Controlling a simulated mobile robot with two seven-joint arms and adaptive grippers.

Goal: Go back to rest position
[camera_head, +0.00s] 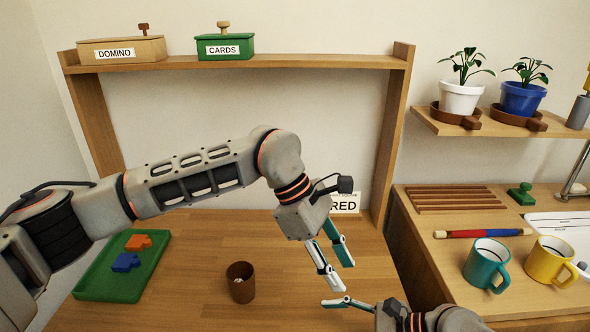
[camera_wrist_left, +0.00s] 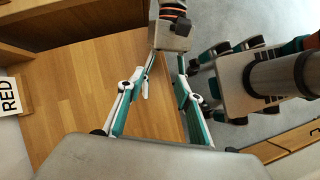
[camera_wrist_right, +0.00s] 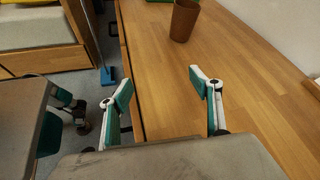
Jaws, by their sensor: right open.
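My left gripper (camera_head: 339,274) reaches in from the left over the right part of the wooden table (camera_head: 200,235), fingers pointing down and apart with nothing between them. The left wrist view shows its two fingers (camera_wrist_left: 162,88) spread and empty. My right gripper (camera_head: 345,303) is low in the head view, just below the left one, and only partly in frame. In the right wrist view its fingers (camera_wrist_right: 162,88) are wide apart and empty, over the table's edge. Whether the two grippers touch cannot be told.
A brown cup (camera_head: 240,290) stands on the table, with a green tray (camera_head: 95,292) holding orange (camera_head: 138,242) and blue (camera_head: 125,262) pieces to its left. A RED sign (camera_head: 346,203) is behind my left gripper. Teal (camera_head: 485,266) and yellow (camera_head: 548,264) mugs stand on the right counter.

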